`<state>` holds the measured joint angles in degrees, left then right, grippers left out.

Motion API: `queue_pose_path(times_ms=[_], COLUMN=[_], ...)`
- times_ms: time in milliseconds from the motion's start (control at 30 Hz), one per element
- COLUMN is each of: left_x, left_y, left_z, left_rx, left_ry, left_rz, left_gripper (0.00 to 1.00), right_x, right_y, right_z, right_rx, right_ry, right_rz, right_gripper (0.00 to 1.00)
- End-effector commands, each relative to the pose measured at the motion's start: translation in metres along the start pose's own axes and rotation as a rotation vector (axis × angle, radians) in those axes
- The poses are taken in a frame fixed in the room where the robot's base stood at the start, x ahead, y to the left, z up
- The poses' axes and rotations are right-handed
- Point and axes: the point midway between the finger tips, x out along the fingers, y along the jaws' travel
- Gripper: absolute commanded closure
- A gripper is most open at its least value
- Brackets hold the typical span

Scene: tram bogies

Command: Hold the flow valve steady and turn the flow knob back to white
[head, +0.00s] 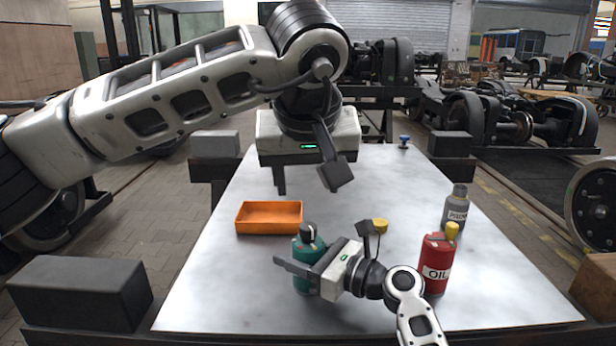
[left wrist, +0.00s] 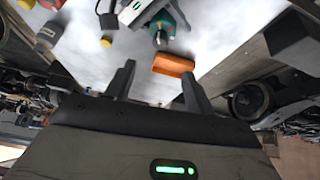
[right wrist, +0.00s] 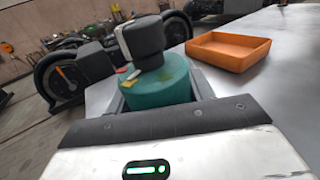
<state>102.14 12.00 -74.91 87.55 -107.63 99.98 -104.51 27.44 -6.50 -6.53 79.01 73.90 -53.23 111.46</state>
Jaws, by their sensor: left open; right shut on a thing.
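The flow valve (head: 307,251) is a teal cylinder standing near the front middle of the table. Its dark flow knob (head: 308,230) is on top. In the right wrist view the knob (right wrist: 147,40) has a white stripe on its left side, and small red and yellow marks show on the valve's top (right wrist: 158,82). My right gripper (head: 302,268) is shut around the valve's body from the right. My left gripper (head: 306,180) is open and empty, pointing down above the table behind the valve. In the left wrist view the valve (left wrist: 167,20) is beyond its fingers.
An orange tray (head: 269,218) lies left of and behind the valve. A red oil bottle (head: 436,265) and a grey bottle (head: 456,208) stand at the right. A yellow-topped thing (head: 380,226) is partly hidden behind my right gripper. A small blue thing (head: 404,140) is at the far edge.

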Motion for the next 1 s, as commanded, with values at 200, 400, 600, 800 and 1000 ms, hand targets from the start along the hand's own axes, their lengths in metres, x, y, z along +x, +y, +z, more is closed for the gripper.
queue_pose_path(times_ms=[200, 400, 600, 800, 1000], left_x=[0.01, 0.045, 0.083, 0.109, 0.119], left_y=[0.001, 0.0, 0.0, 0.0, 0.0], left_z=[0.001, 0.001, 0.001, 0.0, 0.0], left_rx=[0.071, 0.067, 0.065, 0.065, 0.066], left_ry=[0.005, 0.002, 0.003, 0.004, 0.007], left_rz=[-0.004, -0.004, -0.003, -0.004, -0.003], left_gripper=[0.46, 0.46, 0.46, 0.46, 0.46], right_x=[0.0, 0.0, 0.0, 0.0, 0.0], right_y=[0.0, 0.0, 0.0, 0.0, 0.0], right_z=[-0.001, -0.001, -0.001, -0.001, -0.001], right_rx=[0.0, 0.0, 0.0, 0.0, 0.0], right_ry=[0.001, 0.001, 0.001, 0.001, 0.001], right_rz=[0.0, 0.0, 0.0, 0.0, 0.0], right_gripper=[0.74, 0.74, 0.74, 0.74, 0.74])
